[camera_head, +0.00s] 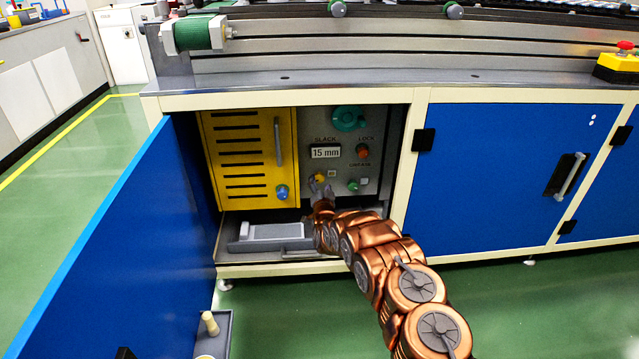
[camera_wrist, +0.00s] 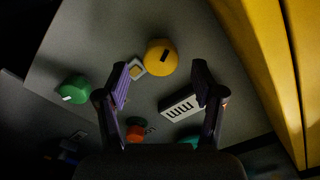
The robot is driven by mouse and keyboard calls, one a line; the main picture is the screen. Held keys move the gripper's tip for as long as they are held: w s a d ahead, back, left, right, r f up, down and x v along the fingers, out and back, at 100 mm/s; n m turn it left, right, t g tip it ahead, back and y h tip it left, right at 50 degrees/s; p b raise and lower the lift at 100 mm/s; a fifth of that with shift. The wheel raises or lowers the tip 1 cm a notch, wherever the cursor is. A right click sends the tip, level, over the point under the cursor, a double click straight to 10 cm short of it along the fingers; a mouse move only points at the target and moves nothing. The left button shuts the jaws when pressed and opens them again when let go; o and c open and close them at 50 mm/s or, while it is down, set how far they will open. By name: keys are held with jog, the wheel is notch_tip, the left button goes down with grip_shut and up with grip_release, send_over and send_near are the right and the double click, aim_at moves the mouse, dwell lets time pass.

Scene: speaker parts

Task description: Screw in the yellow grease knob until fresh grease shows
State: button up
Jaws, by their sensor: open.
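The yellow knob (camera_head: 319,179) sits low on the grey panel (camera_head: 391,130) inside the open cabinet. In the wrist view the round yellow knob (camera_wrist: 160,57), with a dark mark on its face, is just beyond and between my fingertips. My gripper (camera_wrist: 162,76) is open, one finger each side, and appears empty; whether a finger touches the knob I cannot tell. A small square window (camera_wrist: 137,69) with a yellowish centre is beside the knob. In the head view my gripper (camera_head: 321,188) partly covers the knob from below.
A yellow door (camera_head: 240,190) stands close on the left. A grey tray (camera_head: 238,246) lies below. The blue cabinet door (camera_head: 125,240) hangs open.

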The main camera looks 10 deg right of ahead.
jog(key=s, duration=0.9)
jog(key=shift+a, duration=0.45)
jog(key=shift+w+r, duration=0.1)
jog(key=s+d+r+n+g+p, duration=0.1)
jog(key=s+r+g+p, duration=0.1)
jog(key=r+p, duration=0.45)
jog(key=s+d+r+n+g+p, duration=0.1)
jog(key=s+d+r+g+p, duration=0.15)
jog(key=r, duration=0.75)
jog(key=s+r+n+g+p, duration=0.2)
jog(key=s+r+g+p, duration=0.2)
jog(key=s+r+p, duration=0.7)
jog(key=s+r+n+g+p, duration=0.1)
jog(key=s+r+g+p, duration=0.2)
jog(key=s+r, duration=0.7)
jog(key=s+a+r+n+g+y+p, duration=0.1)
jog(key=s+r+g+p, duration=0.3)
jog(key=s, duration=2)
jog(key=s+a+r+n+g+p, duration=0.1)
jog(key=s+r+n+g+p, duration=0.2)
jog(key=s+r+p, duration=0.6)
jog(key=s+r+g, duration=0.1)
jog(key=s+r, duration=0.5)
jog(key=s, duration=0.1)
jog(key=shift+s+r+y, duration=0.3)
jog(key=shift+s+r, duration=0.1)
